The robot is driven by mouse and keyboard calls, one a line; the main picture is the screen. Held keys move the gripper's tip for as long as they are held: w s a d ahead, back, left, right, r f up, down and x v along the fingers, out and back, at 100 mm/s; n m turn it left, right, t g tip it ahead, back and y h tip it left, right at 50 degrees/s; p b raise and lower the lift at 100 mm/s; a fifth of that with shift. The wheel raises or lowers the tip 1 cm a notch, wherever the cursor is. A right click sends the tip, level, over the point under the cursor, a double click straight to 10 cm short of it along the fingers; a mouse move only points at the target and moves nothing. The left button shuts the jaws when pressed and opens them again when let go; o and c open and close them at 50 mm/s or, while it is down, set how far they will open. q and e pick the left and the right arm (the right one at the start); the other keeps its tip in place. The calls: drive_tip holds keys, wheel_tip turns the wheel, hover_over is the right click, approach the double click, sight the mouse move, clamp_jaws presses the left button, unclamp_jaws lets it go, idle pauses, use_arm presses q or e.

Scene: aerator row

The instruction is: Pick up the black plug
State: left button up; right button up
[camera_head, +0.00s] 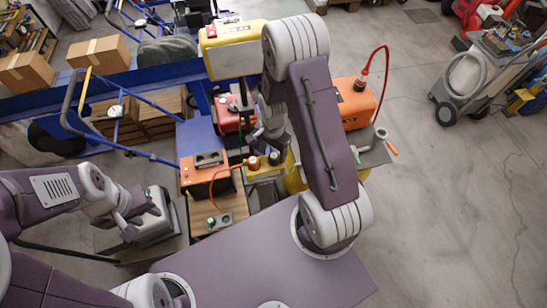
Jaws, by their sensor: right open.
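I cannot pick out the black plug with certainty. A small dark and red fitting (253,162) at the end of an orange cable sits on a yellow unit (264,174) in the middle. My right gripper (268,146) hangs just above and beside this fitting, open, with nothing visible in it. The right arm's links cover part of the area behind it. My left gripper (131,229) is at the lower left, over a grey box-like device (158,222) and apart from the fitting. Its jaws are too small to judge.
An orange box (204,181) and a small grey socket box (222,221) stand on a wooden top left of the yellow unit. A red device (228,122) is behind. An orange case (357,104) with a red hose is right of my arm.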

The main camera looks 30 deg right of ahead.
sight(274, 155)
drive_tip(key=f, duration=0.2)
drive_tip(key=shift+s+d+f+p, duration=0.2)
drive_tip(key=shift+d+f+p, duration=0.1)
drive_tip(key=shift+f, duration=0.05)
drive_tip(key=shift+w+a+f, duration=0.1)
drive_tip(key=shift+a+f, duration=0.05)
drive_tip(key=shift+f, duration=0.3)
drive_tip(key=shift+a, duration=0.1)
drive_tip(key=shift+c, duration=1.2)
clamp_jaws()
